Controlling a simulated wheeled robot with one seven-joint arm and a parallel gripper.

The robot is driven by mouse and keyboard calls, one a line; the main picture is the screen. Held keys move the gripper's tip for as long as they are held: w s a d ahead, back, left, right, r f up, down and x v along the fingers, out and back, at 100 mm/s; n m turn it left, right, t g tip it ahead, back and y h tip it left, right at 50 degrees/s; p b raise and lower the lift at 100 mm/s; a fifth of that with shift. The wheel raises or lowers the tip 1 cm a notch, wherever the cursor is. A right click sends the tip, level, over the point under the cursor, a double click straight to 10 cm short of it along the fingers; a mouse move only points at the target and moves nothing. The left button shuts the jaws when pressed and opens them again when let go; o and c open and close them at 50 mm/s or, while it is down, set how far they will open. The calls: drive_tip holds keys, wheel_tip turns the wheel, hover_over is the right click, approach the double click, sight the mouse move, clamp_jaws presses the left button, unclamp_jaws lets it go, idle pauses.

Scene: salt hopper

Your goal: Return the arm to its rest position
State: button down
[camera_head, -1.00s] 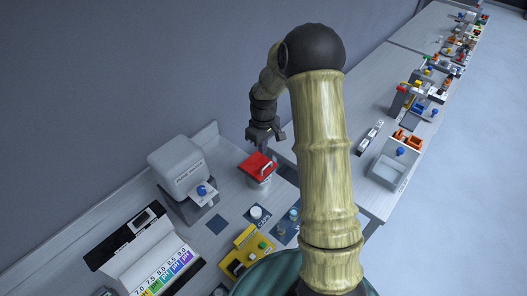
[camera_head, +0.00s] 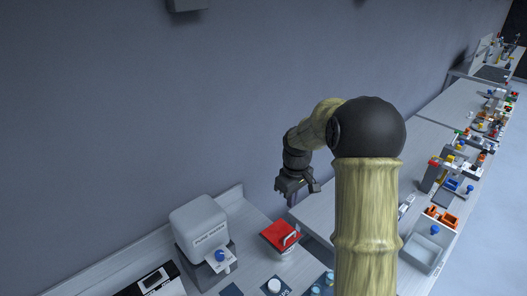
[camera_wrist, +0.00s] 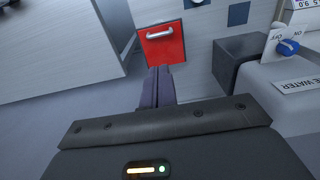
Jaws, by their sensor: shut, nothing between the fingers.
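My gripper (camera_head: 298,197) is in the air above the bench, just above and to the right of the salt hopper with the red lid (camera_head: 281,235). In the wrist view its fingers (camera_wrist: 160,75) are together with nothing between them. The red lid with its pale handle also shows in the wrist view (camera_wrist: 162,48), just beyond the fingertips and apart from them. My bamboo-patterned arm with a dark elbow stands at the right of the head view and hides part of the bench.
A grey pure water dispenser (camera_head: 200,228) with a blue knob stands left of the red-lidded hopper. A white-capped jar (camera_head: 274,286) is at the front. A grey bin (camera_head: 428,248) and several small coloured devices line the benches at right.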

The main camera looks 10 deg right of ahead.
drive_tip(key=s+a+m+t+b, duration=0.1)
drive_tip(key=s+a+m, duration=0.1)
drive_tip(key=s, duration=0.8)
drive_tip(key=s+a+f+m+t+b, duration=0.1)
drive_tip(key=s+m, duration=0.3)
drive_tip(key=s, duration=0.6)
drive_tip(key=shift+s+a+f+b, duration=0.15)
drive_tip(key=shift+a+f+b, duration=0.2)
drive_tip(key=shift+a, duration=0.55)
drive_tip(key=shift+r, duration=0.1)
